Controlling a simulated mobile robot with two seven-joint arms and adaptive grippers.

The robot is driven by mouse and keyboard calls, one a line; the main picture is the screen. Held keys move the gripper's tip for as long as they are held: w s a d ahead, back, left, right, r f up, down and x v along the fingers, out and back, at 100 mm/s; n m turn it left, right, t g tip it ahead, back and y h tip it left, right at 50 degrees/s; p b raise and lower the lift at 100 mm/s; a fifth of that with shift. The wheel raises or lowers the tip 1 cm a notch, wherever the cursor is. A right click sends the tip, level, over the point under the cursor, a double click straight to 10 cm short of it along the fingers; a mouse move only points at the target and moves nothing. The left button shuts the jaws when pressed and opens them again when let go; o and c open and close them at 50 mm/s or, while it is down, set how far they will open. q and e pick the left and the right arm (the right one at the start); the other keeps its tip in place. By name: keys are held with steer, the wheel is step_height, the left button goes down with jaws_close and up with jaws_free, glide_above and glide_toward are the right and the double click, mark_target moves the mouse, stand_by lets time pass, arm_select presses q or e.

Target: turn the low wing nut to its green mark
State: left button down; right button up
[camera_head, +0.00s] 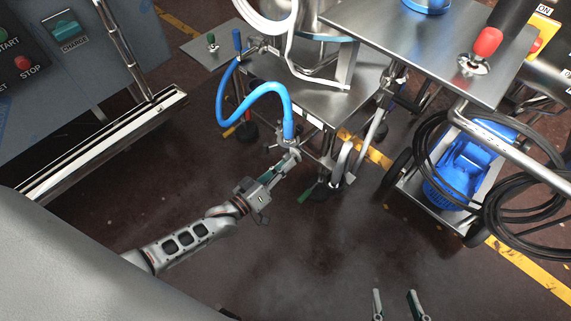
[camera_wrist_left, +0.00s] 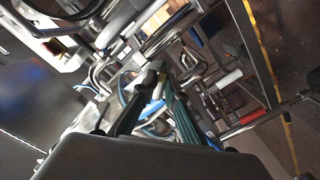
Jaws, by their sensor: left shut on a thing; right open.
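My left gripper (camera_head: 284,168) reaches the low fitting below the blue hose (camera_head: 288,122), at the front of the steel machine. In the left wrist view its fingers (camera_wrist_left: 160,88) are shut on a small pale metal piece (camera_wrist_left: 156,67), which looks like the low wing nut. The fingers cover most of it, and its angle cannot be told. I cannot make out its green mark. A green lever-like part (camera_head: 306,195) hangs just right of the gripper. My right gripper (camera_head: 396,304) is open and empty above the floor at the bottom edge.
The steel machine frame (camera_head: 318,100) stands behind the fitting. A trolley with a blue motor (camera_head: 457,172) and coiled black cables (camera_head: 492,215) is at right. A grey control cabinet (camera_head: 70,90) is at left. The floor (camera_head: 330,255) in front is clear.

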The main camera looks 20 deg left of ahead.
arm_select(q)
steer(key=shift+m, duration=0.6)
steer(key=c, duration=2.1)
jaws_free()
steer(key=v, duration=1.2)
